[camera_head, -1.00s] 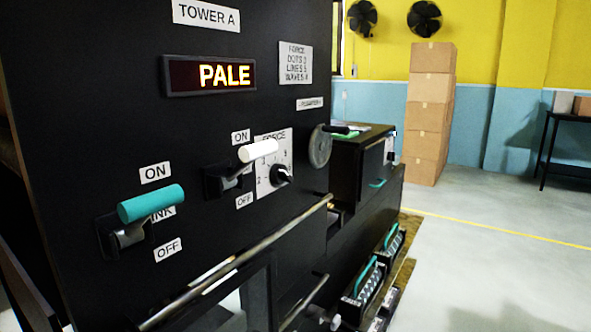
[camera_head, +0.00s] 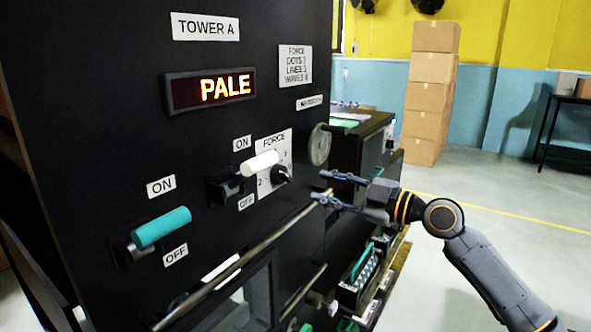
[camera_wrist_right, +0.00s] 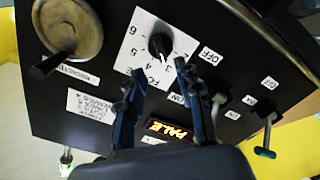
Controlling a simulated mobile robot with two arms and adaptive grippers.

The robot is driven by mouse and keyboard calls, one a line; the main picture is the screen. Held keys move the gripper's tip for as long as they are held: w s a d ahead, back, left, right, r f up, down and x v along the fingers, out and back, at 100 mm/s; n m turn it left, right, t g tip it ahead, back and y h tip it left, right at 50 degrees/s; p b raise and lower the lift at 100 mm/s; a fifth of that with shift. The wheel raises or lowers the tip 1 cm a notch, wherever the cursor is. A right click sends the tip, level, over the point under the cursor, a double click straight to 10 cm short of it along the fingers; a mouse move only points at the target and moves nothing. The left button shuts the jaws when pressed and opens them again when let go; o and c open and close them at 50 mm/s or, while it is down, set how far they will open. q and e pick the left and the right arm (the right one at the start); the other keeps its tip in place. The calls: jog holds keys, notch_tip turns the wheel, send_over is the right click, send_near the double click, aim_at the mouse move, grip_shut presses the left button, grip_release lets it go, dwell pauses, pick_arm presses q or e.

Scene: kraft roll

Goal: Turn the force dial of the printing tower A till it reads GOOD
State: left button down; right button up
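Tower A's black panel (camera_head: 110,90) has a lit display (camera_head: 211,90) reading PALE; it also shows upside down in the wrist view (camera_wrist_right: 168,130). The force dial (camera_head: 281,174) is a small black knob on a white numbered plate (camera_head: 274,149). In the wrist view the dial (camera_wrist_right: 160,45) shows a white mark, but I cannot tell exactly which number it points to. My right gripper (camera_head: 320,186) is open and empty, to the right of the dial and apart from it. In the wrist view its fingers (camera_wrist_right: 158,73) straddle the space before the dial plate. My left gripper is out of view.
A white-handled lever (camera_head: 260,163) sticks out just left of the dial, and a teal-handled lever (camera_head: 161,228) is farther left. A grey handwheel (camera_head: 319,145) is right of the dial. A metal rail (camera_head: 250,258) runs below. Stacked boxes (camera_head: 428,95) stand far back.

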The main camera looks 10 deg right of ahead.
aim_at(289, 178)
jog(key=p+x, duration=0.3)
jog(key=x, duration=0.4)
jog(key=shift+w+a+r, duration=0.1)
jog(key=shift+w+a, duration=0.1)
jog(key=shift+a, duration=0.05)
jog(key=shift+w+a, duration=0.3)
grip_shut()
